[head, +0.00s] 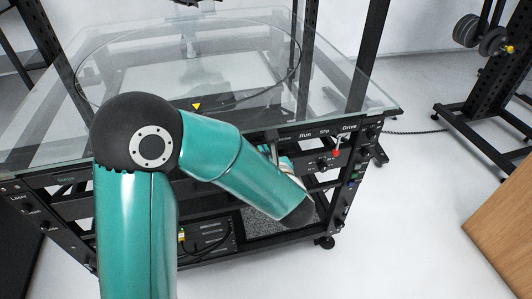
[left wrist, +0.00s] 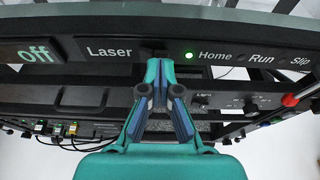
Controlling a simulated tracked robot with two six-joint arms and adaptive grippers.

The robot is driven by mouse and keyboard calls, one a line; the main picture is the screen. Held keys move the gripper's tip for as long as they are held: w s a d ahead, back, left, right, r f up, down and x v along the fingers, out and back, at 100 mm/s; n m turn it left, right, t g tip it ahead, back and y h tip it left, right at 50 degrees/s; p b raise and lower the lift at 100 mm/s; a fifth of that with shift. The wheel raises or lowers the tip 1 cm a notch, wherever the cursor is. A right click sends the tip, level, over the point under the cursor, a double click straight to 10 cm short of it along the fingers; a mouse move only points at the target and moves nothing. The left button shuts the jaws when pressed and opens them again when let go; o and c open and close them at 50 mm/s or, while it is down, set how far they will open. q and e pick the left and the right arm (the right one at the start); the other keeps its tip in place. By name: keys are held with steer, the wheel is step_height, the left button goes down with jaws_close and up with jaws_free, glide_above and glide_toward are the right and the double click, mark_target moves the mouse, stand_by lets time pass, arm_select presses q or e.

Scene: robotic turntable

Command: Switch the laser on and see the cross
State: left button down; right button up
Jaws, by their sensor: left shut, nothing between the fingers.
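The front panel of the turntable bears a black switch (left wrist: 153,45) beside the word Laser in the left wrist view. A display (left wrist: 33,54) to its left reads "off" in green. My left gripper (left wrist: 158,66) is shut and empty, its fingertips just below the switch in the picture; I cannot tell whether they touch it. In the head view my own left arm covers that part of the panel and most of the gripper. The glass top (head: 345,82) carries a yellow triangle (head: 196,106) near its front edge. My right gripper is in neither view.
A lit green lamp (left wrist: 190,56) sits right of the switch, by the labels Home, Run and Slip. A red knob (head: 336,153) sticks out below Drive. Cables hang under the panel.

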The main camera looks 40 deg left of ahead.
arm_select(q)
steer(key=shift+w+a, duration=0.15)
steer(key=shift+w+a+r+n+g+y, duration=0.1)
steer(key=shift+w+a+n+g+y, duration=0.1)
steer(key=shift+w+n+g+y, duration=0.25)
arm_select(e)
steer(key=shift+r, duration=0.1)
arm_select(q)
steer(key=shift+s+a+g, duration=0.1)
steer(key=shift+s+g, duration=0.15)
steer(key=shift+s+a, duration=0.4)
steer(key=shift+s, duration=0.25)
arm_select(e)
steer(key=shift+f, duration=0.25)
arm_select(q)
steer(key=s+f+v, duration=0.1)
steer(key=v, duration=1.3)
steer(key=shift+a+p, duration=0.2)
steer(key=shift+p, duration=0.15)
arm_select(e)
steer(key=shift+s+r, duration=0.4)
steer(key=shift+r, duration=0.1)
